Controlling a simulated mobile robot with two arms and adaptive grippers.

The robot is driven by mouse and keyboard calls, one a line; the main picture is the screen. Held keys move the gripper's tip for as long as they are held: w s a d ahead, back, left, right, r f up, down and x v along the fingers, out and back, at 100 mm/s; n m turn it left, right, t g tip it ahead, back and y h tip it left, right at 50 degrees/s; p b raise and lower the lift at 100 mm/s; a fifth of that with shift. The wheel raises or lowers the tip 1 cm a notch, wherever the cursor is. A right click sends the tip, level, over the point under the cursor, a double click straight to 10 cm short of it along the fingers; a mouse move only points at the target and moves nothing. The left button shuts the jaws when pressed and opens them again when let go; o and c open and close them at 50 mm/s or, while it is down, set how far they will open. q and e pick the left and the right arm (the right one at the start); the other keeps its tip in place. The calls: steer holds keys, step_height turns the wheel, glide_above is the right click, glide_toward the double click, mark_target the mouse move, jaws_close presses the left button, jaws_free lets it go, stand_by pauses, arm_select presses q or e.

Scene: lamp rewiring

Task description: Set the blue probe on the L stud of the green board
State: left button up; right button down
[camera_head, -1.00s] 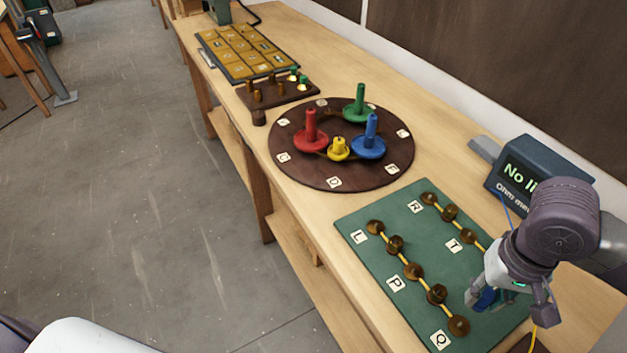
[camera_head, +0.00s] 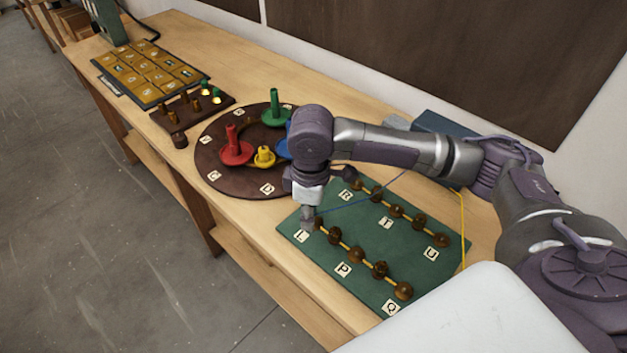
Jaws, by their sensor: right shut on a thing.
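The green board (camera_head: 345,277) lies on the bench with two rows of brown studs joined by yellow links. The L label (camera_head: 301,236) is at its near-left corner, with the L stud (camera_head: 319,223) beside it, partly covered by my gripper. My right gripper (camera_head: 308,214) points down at the L stud and is shut on the blue probe, which is mostly hidden by the fingers. The blue lead (camera_head: 365,198) runs from the fingers up to the right. I cannot tell whether the probe touches the stud. My left gripper is not in view.
A round dark turntable (camera_head: 215,180) with red, yellow, green and blue pegs stands left of my gripper. The ohm meter (camera_head: 432,122) is mostly hidden behind my right arm. A yellow lead (camera_head: 463,225) hangs by the board's right end. A yellow-tiled panel (camera_head: 148,75) lies further back.

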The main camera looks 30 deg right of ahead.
mark_target(315, 219)
arm_select(q)
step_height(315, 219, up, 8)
steer(key=p, duration=0.7)
arm_select(e)
steer(key=w+d+f+n, duration=0.2)
steer(key=w+d+n, duration=0.25)
steer(key=n, duration=0.95)
arm_select(q)
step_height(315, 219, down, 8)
steer(key=b, duration=0.7)
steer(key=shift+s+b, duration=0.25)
steer(key=shift+b, duration=0.1)
arm_select(e)
steer(key=f, duration=0.4)
steer(key=w+f, duration=0.1)
steer(key=f, duration=0.1)
steer(key=shift+a, duration=0.1)
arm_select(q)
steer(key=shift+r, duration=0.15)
arm_select(e)
steer(key=shift+s, duration=0.1)
steer(key=shift+f, duration=0.55)
steer(key=c, duration=0.8)
jaws_free()
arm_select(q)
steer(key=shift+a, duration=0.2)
arm_select(e)
steer(key=shift+r, duration=0.1)
